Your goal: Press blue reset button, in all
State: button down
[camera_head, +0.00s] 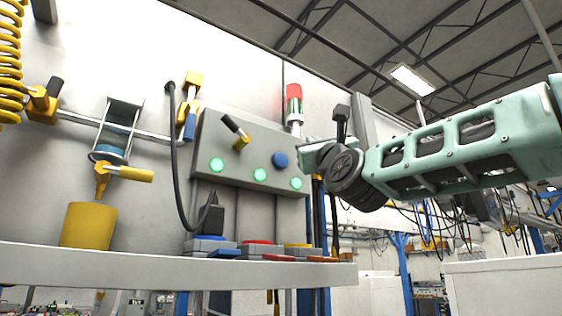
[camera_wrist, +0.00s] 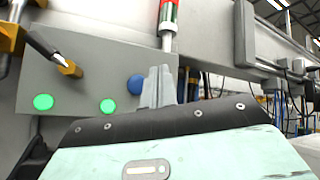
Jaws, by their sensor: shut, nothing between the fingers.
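The blue reset button (camera_head: 280,160) is round and sits on the grey control panel (camera_head: 232,140), above and between two green lights. It also shows in the wrist view (camera_wrist: 136,85), just left of my fingers. My gripper (camera_head: 305,144) is at the right end of the panel in the head view, to the right of the button. In the wrist view my gripper (camera_wrist: 158,85) has its grey fingers shut together and empty, pointing at the panel beside the button. I cannot tell whether the fingertips touch the panel.
Green lights (camera_head: 260,174) glow on the panel, with a yellow-and-black lever (camera_head: 238,133) at upper left. A red-lit signal tower (camera_head: 294,105) stands behind the panel's right end. A white shelf (camera_head: 150,268) with coloured pads runs below. A black cable (camera_head: 173,170) hangs left.

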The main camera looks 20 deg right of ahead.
aim_at(284, 155)
jog(key=shift+w, duration=0.1)
jog(key=w+a+p, duration=0.2)
jog(key=w+p, duration=0.3)
jog(key=w, duration=0.3)
jog(key=shift+a, duration=0.4)
jog(key=shift+w+f, duration=0.1)
jog(key=shift+w, duration=0.1)
dwell(1.6)
jog(key=shift+w+a+b, duration=0.1)
jog(key=shift+w+b, duration=0.2)
jog(key=shift+b, duration=0.05)
jog(key=shift+w+a, duration=0.15)
jog(key=shift+w, duration=0.25)
dwell(0.6)
jog(key=shift+s+b, duration=0.1)
jog(key=shift+b, duration=0.25)
jog(key=shift+s+d+b, duration=0.3)
jog(key=shift+s+b, duration=0.4)
jog(key=shift+b, duration=0.2)
